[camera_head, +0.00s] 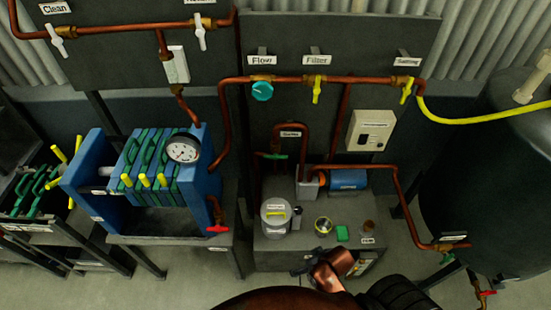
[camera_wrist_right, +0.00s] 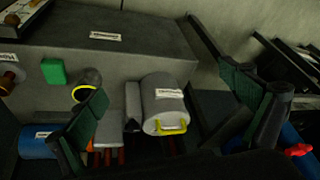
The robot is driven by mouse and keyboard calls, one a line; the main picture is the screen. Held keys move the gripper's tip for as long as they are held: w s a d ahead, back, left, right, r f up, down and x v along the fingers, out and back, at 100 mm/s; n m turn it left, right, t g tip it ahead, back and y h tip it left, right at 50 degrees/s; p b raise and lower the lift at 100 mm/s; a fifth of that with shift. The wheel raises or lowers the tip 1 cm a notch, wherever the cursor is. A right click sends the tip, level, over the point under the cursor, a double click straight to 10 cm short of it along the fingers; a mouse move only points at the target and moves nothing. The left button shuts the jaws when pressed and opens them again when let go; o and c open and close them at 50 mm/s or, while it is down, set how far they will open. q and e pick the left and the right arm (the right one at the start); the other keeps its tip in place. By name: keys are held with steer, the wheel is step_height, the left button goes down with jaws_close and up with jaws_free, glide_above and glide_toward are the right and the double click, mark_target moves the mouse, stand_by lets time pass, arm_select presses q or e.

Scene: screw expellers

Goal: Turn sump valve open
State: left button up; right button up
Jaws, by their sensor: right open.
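I cannot read a sump label for certain in either view. A green-handled valve (camera_head: 272,156) sits on the copper pipe beside a small label (camera_head: 290,134) above the pump bench in the head view. Its handle looks roughly level. A red-handled valve (camera_head: 217,229) is on the pipe at the blue press; the red handle also shows at the right of the right wrist view (camera_wrist_right: 298,150). My right gripper (camera_wrist_right: 168,95) is open and empty, its dark fingers on either side of a grey canister with a yellow handle (camera_wrist_right: 160,100). My left gripper is out of view.
The grey bench (camera_head: 270,250) holds the canister, a cup (camera_head: 323,225), a green block (camera_head: 342,233) and a blue motor (camera_head: 348,179). A blue filter press (camera_head: 90,185) stands left, a dark tank (camera_head: 480,180) right. Copper pipes cross the wall panels.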

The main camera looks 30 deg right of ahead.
steer(key=w+a+r+m+t+y, duration=0.2)
steer(key=w+a+r+m+t, duration=0.1)
steer(key=w+r, duration=0.3)
steer(key=w+a+r+m+t+y, duration=0.2)
steer(key=w+a+r+m+t, duration=0.15)
steer(key=w, duration=0.55)
steer(key=w+a+r+m+t+y, duration=0.2)
steer(key=w+a+r+m+t, duration=0.1)
steer(key=w+r, duration=0.3)
steer(key=w+d+r+m+t+h, duration=0.4)
steer(key=w+d+r+m+t, duration=0.15)
steer(key=w+m, duration=0.45)
steer(key=m+g+h, duration=0.4)
steer(key=m+h, duration=0.8)
steer(key=m, duration=1)
glide_toward(275, 156)
steer(key=x, duration=0.7)
steer(key=b+x, duration=0.1)
steer(key=x, duration=0.1)
steer(key=shift+w+d+f, duration=0.3)
steer(key=shift+f, duration=0.1)
steer(key=shift+c, duration=0.2)
